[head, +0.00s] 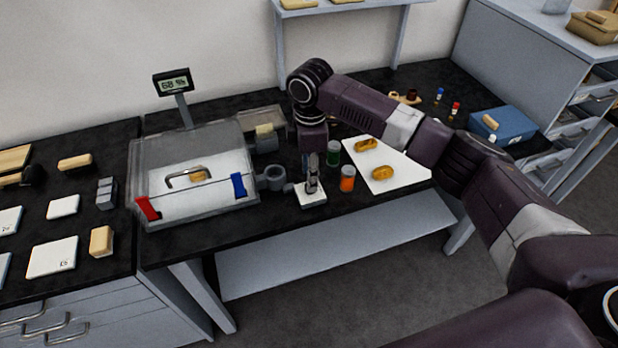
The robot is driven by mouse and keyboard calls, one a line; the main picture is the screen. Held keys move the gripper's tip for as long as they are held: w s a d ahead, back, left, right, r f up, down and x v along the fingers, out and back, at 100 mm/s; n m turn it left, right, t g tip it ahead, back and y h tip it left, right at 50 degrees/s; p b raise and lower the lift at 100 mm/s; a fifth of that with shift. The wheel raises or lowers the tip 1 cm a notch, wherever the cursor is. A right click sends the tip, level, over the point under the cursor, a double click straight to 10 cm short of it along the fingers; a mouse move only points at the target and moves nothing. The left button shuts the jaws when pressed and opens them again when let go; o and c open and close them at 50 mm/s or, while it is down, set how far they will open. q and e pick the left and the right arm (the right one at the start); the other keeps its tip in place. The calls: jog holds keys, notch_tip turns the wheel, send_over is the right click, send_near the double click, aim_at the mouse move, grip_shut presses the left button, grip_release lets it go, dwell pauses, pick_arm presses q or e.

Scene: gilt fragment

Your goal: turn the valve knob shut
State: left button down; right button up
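My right gripper (312,183) points straight down at the front edge of the black bench, just right of the clear chamber. Its fingers are over a small grey fitting on a white square plate (315,202). The valve knob is not clearly distinguishable; it may be hidden by the fingers. I cannot tell whether they are closed on it. A grey ring-shaped fitting (272,178) sits between the chamber and the plate. The clear chamber (222,140) has a handled lid, red and blue latches, and a display (173,84) that appears to read 68 %. My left gripper is not in view.
Green-banded (333,153) and orange (347,179) jars stand close right of the gripper. A white sheet (396,172) with two golden pieces lies beyond them. A blue box (504,124) is at right. Tiles and blocks cover the left counter (85,215).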

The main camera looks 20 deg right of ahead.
jog(key=f, duration=0.3)
jog(key=shift+w+f, duration=0.2)
jog(key=shift+f, duration=0.3)
jog(key=c, duration=1)
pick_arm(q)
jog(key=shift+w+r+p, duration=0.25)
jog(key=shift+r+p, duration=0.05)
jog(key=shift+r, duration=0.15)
pick_arm(e)
grip_shut()
